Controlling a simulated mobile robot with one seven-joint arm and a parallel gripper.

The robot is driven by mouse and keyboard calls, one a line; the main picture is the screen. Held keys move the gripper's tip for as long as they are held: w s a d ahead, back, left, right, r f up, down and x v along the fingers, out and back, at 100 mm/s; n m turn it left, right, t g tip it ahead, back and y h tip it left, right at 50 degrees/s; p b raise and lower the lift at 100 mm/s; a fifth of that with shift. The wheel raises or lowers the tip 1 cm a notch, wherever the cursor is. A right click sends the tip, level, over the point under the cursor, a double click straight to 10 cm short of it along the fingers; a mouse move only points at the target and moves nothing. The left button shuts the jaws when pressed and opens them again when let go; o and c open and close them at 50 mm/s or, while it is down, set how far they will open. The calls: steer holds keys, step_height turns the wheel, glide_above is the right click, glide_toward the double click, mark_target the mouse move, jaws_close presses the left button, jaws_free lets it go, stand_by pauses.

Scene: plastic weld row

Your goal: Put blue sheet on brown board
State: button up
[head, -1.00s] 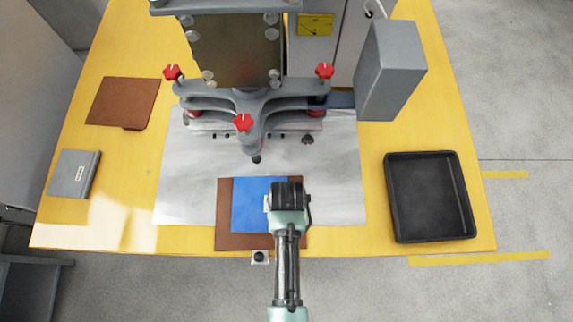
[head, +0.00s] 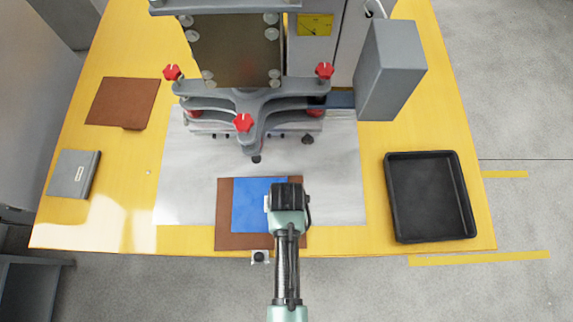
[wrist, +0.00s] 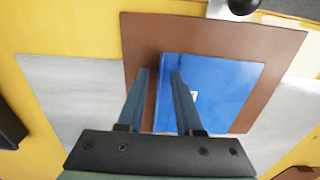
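The blue sheet (head: 250,205) lies over the brown board (head: 225,225) at the front of the table, inside its outline, with brown showing around it. In the wrist view the blue sheet (wrist: 225,85) and the brown board (wrist: 275,50) show beneath my fingers. My gripper (wrist: 160,75) is open, its fingers apart with nothing visible held between them. One finger is over the blue sheet, the other over the brown board beside the sheet's edge. In the head view my gripper (head: 287,190) hides the sheet's right part. I cannot tell how high the fingertips are.
A grey press with red knobs (head: 243,122) stands behind on a pale metal plate (head: 340,190). Another brown board (head: 122,102) and a grey box (head: 74,174) are at left. A black tray (head: 430,197) is at right.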

step_height(320, 180, up, 12)
steer(key=shift+p, duration=0.45)
stand_by(0.4)
